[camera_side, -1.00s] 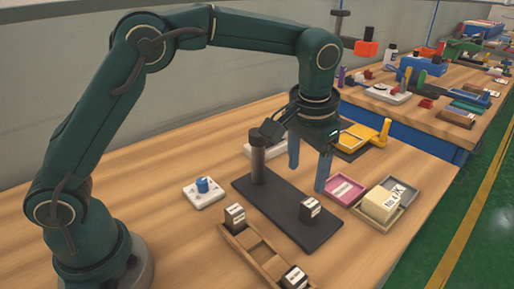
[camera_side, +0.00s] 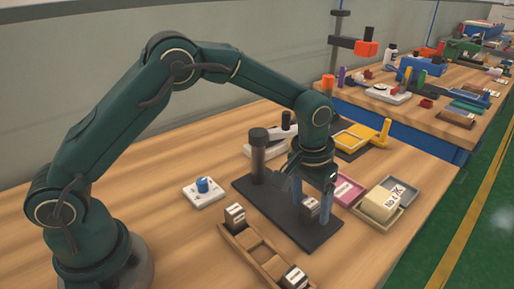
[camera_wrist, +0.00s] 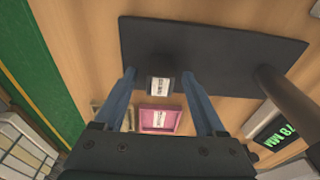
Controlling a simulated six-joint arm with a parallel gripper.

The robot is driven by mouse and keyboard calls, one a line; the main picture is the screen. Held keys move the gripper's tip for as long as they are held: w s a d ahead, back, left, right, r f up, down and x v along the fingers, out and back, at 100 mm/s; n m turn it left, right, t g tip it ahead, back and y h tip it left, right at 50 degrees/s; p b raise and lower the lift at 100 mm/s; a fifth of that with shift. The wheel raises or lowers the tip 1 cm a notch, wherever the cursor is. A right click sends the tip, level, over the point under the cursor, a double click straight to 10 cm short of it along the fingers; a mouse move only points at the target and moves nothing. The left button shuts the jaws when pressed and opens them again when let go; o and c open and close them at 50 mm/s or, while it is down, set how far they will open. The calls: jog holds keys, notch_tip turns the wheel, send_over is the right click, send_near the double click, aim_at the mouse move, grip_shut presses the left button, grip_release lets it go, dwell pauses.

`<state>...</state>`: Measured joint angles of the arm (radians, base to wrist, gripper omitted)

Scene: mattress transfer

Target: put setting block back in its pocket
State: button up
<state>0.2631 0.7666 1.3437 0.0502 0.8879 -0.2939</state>
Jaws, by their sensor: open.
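A small dark setting block with a white label (camera_side: 309,212) stands on the dark base plate (camera_side: 275,211) of the stand. It also shows in the wrist view (camera_wrist: 160,85). My gripper (camera_side: 312,203) is low over the plate with its blue fingers open. In the wrist view the fingers (camera_wrist: 159,74) are on either side of the block, with a visible gap at each side. The wooden rack (camera_side: 247,252) lies left of the plate. It holds a labelled block (camera_side: 235,215) at its far end and another (camera_side: 294,279) at its near end; the pockets between look empty.
The stand's dark post (camera_side: 258,155) rises from the plate behind my gripper. A pink tray (camera_side: 346,190) and a grey tray with a cream block (camera_side: 381,204) are to the right. A white base with a blue knob (camera_side: 203,192) is to the left.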

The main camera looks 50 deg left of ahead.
jog(key=shift+f, duration=0.25)
grip_shut()
jog(key=shift+w+r, duration=0.1)
